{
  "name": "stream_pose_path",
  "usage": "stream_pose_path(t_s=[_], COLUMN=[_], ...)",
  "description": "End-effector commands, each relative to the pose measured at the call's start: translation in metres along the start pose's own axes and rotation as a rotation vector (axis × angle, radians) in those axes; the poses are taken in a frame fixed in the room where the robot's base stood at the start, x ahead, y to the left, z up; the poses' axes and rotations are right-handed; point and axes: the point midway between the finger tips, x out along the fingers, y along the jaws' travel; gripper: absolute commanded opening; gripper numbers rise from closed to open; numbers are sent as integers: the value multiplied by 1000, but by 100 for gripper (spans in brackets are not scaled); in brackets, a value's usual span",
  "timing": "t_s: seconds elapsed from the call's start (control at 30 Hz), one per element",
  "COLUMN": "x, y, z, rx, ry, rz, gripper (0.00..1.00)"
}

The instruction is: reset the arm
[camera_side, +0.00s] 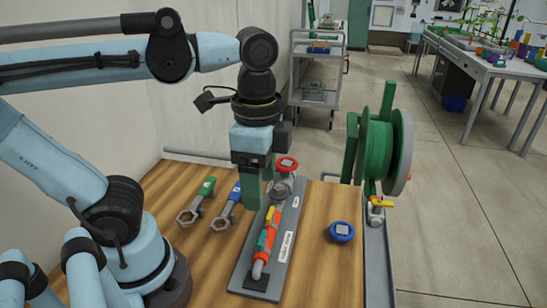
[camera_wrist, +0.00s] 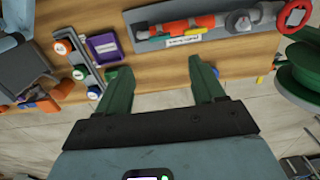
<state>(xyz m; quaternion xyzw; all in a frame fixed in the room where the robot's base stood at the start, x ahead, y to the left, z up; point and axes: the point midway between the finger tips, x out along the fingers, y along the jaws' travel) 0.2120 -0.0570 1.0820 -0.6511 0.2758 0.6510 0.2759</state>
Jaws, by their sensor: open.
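My gripper (camera_side: 258,192) points down over the wooden bench, close to the grey plate (camera_side: 240,283) with the piping. In the wrist view its two green fingers (camera_wrist: 162,80) stand apart with nothing between them. The side view cannot tell its exact height above the bench. The plate carries an orange pipe (camera_side: 265,238), a yellow lever and a red handwheel (camera_side: 287,164). The gripper hides part of the plate's far end in the side view.
A green-handled wrench (camera_side: 198,203) and a blue-handled wrench (camera_side: 226,208) lie left of the plate. A blue round part (camera_side: 342,231) sits to its right, near a green hose reel (camera_side: 377,150). A purple tray (camera_wrist: 103,47) shows in the wrist view.

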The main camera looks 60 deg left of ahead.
Motion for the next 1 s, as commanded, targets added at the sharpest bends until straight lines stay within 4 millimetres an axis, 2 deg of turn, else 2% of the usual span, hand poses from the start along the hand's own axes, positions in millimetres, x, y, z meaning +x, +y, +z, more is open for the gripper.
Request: stream_pose_path(t_s=[0.17, 0.27, 0.5, 0.7, 1.0], x=[0, 7, 42, 52, 53], y=[0, -7, -60, -91, -94], z=[0, -2, -14, -13, -13], rx=[-3, -62, -492, -740, -770], ry=[2, 40, 345, 552, 581], rz=[-1, -24, -171, -240, -248], gripper=[68, 68, 68, 68, 68])
